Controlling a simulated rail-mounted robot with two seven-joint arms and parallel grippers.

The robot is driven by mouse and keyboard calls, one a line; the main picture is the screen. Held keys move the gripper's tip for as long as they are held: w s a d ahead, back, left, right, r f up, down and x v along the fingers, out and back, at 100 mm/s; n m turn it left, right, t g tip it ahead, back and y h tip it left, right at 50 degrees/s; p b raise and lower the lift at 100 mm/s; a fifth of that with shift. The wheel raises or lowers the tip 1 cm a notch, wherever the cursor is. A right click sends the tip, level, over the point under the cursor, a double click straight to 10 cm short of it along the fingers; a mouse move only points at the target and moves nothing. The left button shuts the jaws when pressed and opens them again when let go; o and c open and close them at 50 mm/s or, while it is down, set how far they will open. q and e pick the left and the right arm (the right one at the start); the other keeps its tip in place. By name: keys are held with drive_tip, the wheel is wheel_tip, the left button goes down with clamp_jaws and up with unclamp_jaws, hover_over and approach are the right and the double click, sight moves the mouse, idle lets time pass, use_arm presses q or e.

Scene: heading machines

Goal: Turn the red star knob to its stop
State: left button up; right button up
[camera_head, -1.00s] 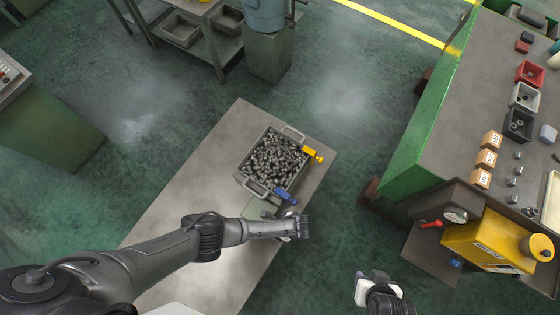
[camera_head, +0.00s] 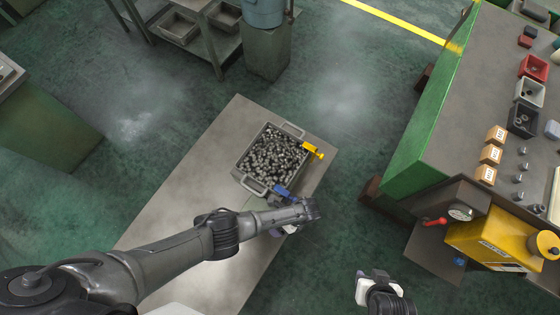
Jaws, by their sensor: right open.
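A small red part (camera_head: 435,221) shows beside the round gauge, at the front of the machine on the right. It looks like a handle, and I cannot make out a star shape at this size. My right gripper (camera_head: 372,286) is at the lower middle right, open, below and left of the red part and clearly apart from it. My left arm comes in over the table. Its gripper (camera_head: 291,228) is mostly hidden under the wrist, near the front of the bin, so its jaws cannot be read.
A bin (camera_head: 243,171) of small metal parts, with yellow (camera_head: 313,150) and blue (camera_head: 281,191) pieces at its side, stands on the grey table (camera_head: 190,207). The gauge (camera_head: 460,212) and a yellow box (camera_head: 485,244) sit at the machine's front. Open green floor lies between table and machine.

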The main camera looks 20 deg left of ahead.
use_arm(q)
drive_tip(key=o, duration=0.8)
drive_tip(key=shift+o, duration=0.6)
